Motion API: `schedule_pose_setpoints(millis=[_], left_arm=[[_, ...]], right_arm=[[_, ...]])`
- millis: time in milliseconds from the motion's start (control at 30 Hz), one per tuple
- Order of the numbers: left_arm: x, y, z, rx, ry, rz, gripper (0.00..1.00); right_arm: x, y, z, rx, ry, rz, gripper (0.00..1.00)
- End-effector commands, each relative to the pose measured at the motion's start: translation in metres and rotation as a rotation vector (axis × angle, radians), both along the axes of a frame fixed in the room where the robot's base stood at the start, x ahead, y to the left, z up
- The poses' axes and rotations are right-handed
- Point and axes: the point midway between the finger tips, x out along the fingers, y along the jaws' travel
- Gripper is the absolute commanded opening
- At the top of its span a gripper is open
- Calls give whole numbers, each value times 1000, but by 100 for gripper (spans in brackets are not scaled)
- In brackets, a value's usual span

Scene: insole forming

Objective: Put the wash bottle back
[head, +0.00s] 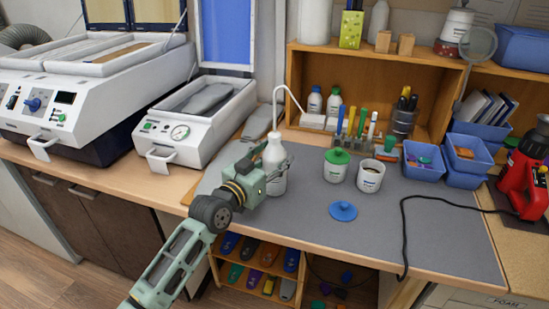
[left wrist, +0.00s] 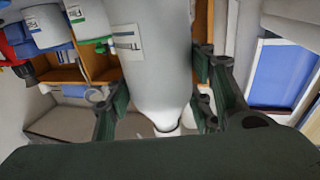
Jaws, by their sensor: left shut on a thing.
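The wash bottle (head: 274,160) is white with a long bent spout tube and stands upright at the left part of the grey mat. My left gripper (head: 278,168) is shut on it, with its fingers around the bottle's body. In the left wrist view the white bottle (left wrist: 152,60) fills the space between the two dark fingers of the left gripper (left wrist: 160,95), and the picture is upside down. Whether the bottle's base touches the mat is hard to tell. My right gripper is not in view.
A jar with a green lid (head: 337,165) and an open white jar (head: 370,175) stand right of the bottle. A blue lid (head: 343,211) lies on the grey mat (head: 420,235). A black cable (head: 403,230) crosses the mat's right side. A white forming machine (head: 190,130) stands at left.

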Motion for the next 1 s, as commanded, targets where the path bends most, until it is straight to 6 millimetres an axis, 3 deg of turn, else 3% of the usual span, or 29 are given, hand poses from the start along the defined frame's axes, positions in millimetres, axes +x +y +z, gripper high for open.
schedule_pose_setpoints(millis=[100,133,333,733,1000], left_arm=[[0,0,0,-3,-6,0,0],[0,0,-3,-1,-1,0,49],[0,0,-2,0,0,0,67],[0,0,3,-1,-1,0,67],[-33,22,-2,1,1,0,67]], right_arm=[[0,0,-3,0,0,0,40],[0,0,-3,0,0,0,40],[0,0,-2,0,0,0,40],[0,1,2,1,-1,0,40],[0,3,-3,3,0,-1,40]])
